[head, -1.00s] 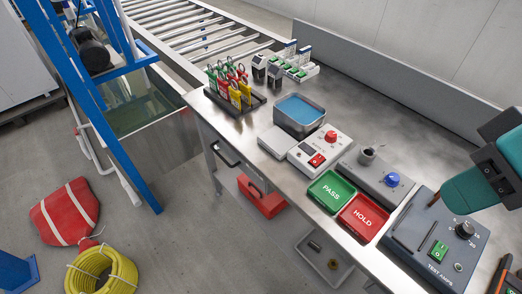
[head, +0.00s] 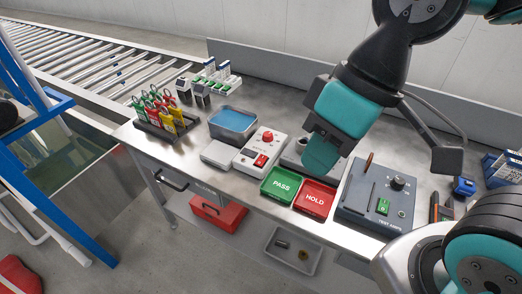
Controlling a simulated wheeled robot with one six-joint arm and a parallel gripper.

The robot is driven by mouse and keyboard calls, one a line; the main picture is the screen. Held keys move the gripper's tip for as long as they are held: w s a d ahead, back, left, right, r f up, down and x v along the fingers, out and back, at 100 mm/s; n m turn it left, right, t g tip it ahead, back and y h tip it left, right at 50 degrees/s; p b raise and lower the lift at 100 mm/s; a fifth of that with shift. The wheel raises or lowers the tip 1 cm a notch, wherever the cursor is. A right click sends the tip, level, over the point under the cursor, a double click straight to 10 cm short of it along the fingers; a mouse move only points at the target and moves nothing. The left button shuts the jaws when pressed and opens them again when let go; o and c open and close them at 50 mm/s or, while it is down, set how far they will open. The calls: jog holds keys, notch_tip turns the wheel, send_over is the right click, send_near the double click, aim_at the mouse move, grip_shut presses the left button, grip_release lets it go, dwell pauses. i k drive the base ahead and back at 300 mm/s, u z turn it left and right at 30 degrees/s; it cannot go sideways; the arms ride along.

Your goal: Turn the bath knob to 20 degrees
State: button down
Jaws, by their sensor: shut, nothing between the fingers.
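The bath, a grey metal tub (head: 213,122) of blue liquid, stands on the steel bench. The knob's pointer is too small to read. My gripper (head: 319,160) hangs to the right of this box, over a grey unit, apart from the red knob. Its teal fingers are shut and empty. The blue knob of the grey unit, seen earlier, is hidden behind my gripper.
A green PASS tray (head: 283,185) and a red HOLD tray (head: 315,198) lie at the front edge. A dark test box (head: 366,207) stands right of them.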

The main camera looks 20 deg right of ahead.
aim_at(268, 136)
jog(key=z, duration=0.5)
jog(key=k, duration=1.1)
jog(key=u, duration=0.6)
jog(key=i, duration=1.4)
jog(key=z, duration=0.5)
